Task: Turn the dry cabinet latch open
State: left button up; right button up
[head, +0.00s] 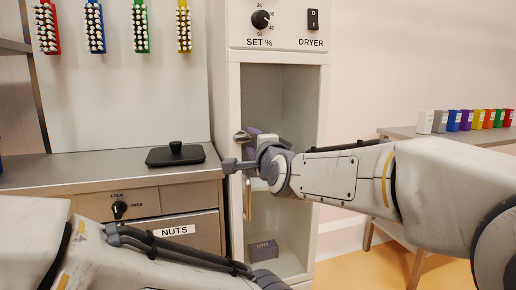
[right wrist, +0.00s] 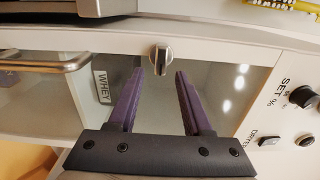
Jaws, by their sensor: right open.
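The dry cabinet (head: 322,120) stands in the middle of the head view, its glass door looking closed. Its latch (head: 241,136) is a small metal knob on the door's left frame, above the vertical door handle (head: 248,200). In the right wrist view the latch (right wrist: 160,57) shows in line with the gap between my right gripper's purple fingertips (right wrist: 159,72). That gripper is open, with a finger on each side and visible space to the knob. Contact cannot be told. In the head view my right forearm hides part of the door. My left gripper is out of view.
A box (head: 264,250) sits low inside the cabinet; a WHEY label (right wrist: 102,86) shows in the wrist view. The SET % dial (head: 261,19) and DRYER switch (head: 313,19) are above. A counter (head: 90,172) with a black lidded item (head: 176,153) stands left.

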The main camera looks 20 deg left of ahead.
jog(key=v, duration=0.8)
jog(key=shift+s+d, duration=0.25)
